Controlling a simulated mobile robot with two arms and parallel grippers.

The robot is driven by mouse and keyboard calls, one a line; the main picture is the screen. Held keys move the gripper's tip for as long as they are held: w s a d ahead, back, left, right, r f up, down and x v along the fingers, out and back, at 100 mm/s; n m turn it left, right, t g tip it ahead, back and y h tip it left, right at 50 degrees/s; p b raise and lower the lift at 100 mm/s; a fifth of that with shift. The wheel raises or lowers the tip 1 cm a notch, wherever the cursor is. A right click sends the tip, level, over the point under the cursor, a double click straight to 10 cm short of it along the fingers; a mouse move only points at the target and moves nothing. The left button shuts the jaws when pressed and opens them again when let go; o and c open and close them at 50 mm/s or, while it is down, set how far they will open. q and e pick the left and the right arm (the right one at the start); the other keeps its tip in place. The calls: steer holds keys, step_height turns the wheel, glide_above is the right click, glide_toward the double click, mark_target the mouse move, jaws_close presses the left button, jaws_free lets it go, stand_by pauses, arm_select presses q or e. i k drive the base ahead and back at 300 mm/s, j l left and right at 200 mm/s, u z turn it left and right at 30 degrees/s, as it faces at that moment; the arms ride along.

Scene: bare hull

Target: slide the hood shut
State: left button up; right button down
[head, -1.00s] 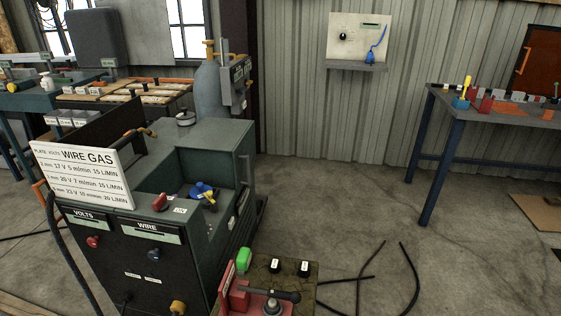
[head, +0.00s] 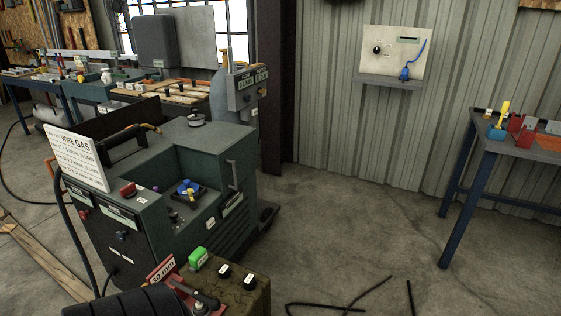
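A dark green welding machine (head: 205,247) stands at left centre in the head view. Its upper part has an open recess holding a blue and yellow part (head: 187,189). A dark upright panel (head: 103,128) and a black handle (head: 122,145) are at its left side, behind a white sign reading WIRE GAS (head: 79,158). I cannot tell for certain which part is the hood. Neither of my grippers is in view. A black ribbed shape at the bottom left edge is cut off.
A low box (head: 232,290) with a green block and a red clamp stands close in front of the machine. Black cables (head: 345,300) lie on the floor at the bottom. A blue-legged table (head: 457,210) stands at right. Bare concrete floor lies between it and the machine.

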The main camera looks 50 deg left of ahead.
mark_target(235, 146)
steer(key=i+l+u, duration=0.15)
steer(key=i+u, duration=0.15)
steer(key=i, duration=0.2)
steer(key=i+l+u, duration=0.25)
steer(key=i, duration=0.2)
steer(key=i+u, duration=0.25)
steer(key=u, duration=0.2)
steer(key=i+u, duration=0.25)
steer(key=u, duration=0.2)
steer(key=i+l+u, duration=0.2)
steer(key=u, duration=0.25)
steer(key=i+l+u, duration=0.25)
steer(key=u, duration=0.2)
steer(key=i+l+u, duration=0.2)
steer(key=u, duration=0.25)
steer(key=k+l, duration=0.05)
steer(key=l, duration=0.05)
